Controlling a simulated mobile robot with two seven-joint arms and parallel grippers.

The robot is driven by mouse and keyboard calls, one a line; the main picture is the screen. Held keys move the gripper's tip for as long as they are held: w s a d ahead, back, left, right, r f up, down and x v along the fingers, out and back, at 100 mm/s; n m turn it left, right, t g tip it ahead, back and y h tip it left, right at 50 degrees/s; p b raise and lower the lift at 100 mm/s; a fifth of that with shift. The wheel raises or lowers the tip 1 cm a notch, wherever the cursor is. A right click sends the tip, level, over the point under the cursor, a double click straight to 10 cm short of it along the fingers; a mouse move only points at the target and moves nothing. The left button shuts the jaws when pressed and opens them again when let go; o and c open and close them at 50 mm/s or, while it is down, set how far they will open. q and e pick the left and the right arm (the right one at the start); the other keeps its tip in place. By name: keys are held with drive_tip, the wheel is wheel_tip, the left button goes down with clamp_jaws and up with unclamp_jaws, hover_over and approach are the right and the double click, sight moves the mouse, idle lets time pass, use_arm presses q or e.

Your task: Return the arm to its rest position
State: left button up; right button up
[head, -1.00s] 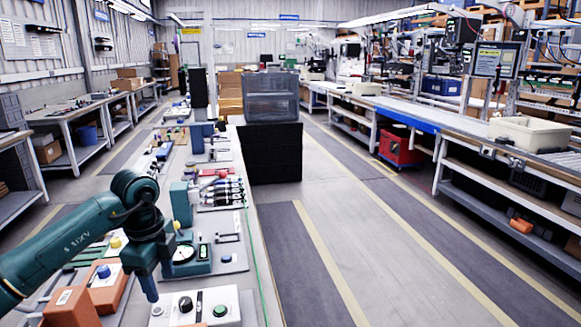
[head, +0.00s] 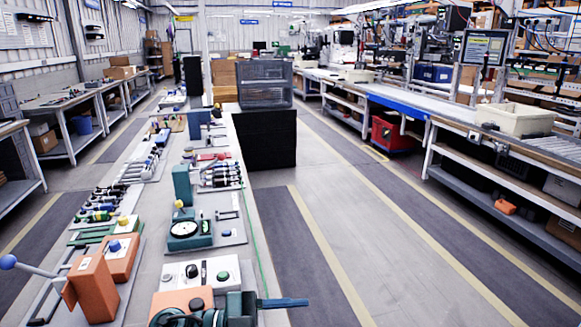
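My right gripper is not in view.
A long workbench runs ahead, with an orange box with a blue-knobbed lever (head: 92,285), a teal dial gauge stand (head: 183,188) and rows of screwdrivers (head: 221,174). A black cabinet (head: 265,138) stands beyond on the right. The aisle floor (head: 350,215) is clear.

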use_arm(q)
drive_tip(key=a+f+n+t+y, duration=0.6)
drive_tip(key=a+n+t+y, duration=0.3)
drive_tip(key=n+t, duration=0.7)
drive_tip(key=s+a+f+n+g+y, duration=0.2)
drive_tip(key=s+f+g+y, duration=0.1)
drive_tip(key=s+f, duration=0.3)
drive_tip(key=s+a+f+n+g+y+p, duration=0.1)
drive_tip(key=s+a+f+n+g+y, duration=0.1)
drive_tip(key=s+f, duration=0.4)
wheel_tip(320, 180, down, 3)
drive_tip(key=shift+a+r+n+g+y, duration=0.15)
drive_tip(key=shift+a+n+g+y, duration=0.3)
drive_tip(key=shift+a+g, duration=0.35)
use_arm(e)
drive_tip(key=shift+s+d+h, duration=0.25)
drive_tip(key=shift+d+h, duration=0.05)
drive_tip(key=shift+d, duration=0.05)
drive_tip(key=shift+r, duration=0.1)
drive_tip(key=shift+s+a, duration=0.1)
